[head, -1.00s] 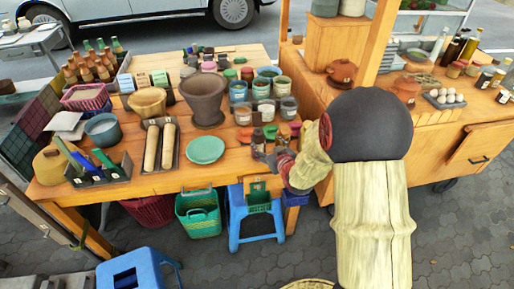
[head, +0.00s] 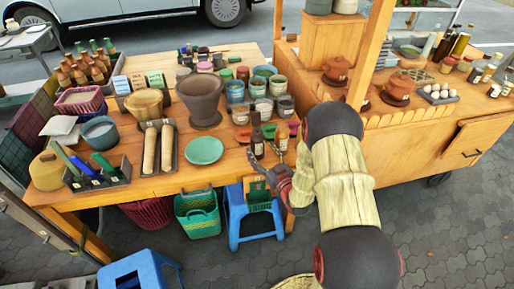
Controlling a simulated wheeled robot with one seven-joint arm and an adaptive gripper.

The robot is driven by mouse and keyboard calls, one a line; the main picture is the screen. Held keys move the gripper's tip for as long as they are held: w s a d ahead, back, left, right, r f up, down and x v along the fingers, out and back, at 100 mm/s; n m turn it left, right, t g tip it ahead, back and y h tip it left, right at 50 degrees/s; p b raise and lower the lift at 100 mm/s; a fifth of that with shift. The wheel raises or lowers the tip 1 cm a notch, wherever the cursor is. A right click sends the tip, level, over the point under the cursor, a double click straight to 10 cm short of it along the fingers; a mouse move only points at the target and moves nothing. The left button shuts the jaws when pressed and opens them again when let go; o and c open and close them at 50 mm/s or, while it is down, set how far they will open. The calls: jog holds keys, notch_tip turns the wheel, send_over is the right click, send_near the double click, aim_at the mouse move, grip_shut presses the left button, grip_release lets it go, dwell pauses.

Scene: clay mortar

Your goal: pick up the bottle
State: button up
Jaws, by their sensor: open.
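Two small dark brown bottles stand upright near the right front of the wooden table (head: 228,163): one bottle (head: 257,142) on the left, the other bottle (head: 282,138) just to its right. The task does not say which bottle is meant. My gripper (head: 266,156) is at the table's front edge, just in front of these bottles, with its fingers spread and pointing towards them. It holds nothing that I can see. Whether a finger touches a bottle I cannot tell. Several more bottles (head: 88,68) stand in a crate at the back left.
A green plate (head: 204,150) lies left of my gripper, with a large brown pot (head: 203,100) behind it. Several small jars (head: 258,110) crowd behind the bottles. A wooden cart (head: 425,125) stands to the right. A blue stool (head: 247,222) is below the table edge.

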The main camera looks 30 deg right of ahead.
jog(key=w, duration=0.1)
jog(key=w+b, duration=0.1)
jog(key=w, duration=0.3)
jog(key=shift+d+b, duration=0.4)
jog(key=shift+c, duration=0.4)
jog(key=shift+s, duration=0.1)
jog(key=c, duration=1.1)
jog(key=shift+c, duration=0.9)
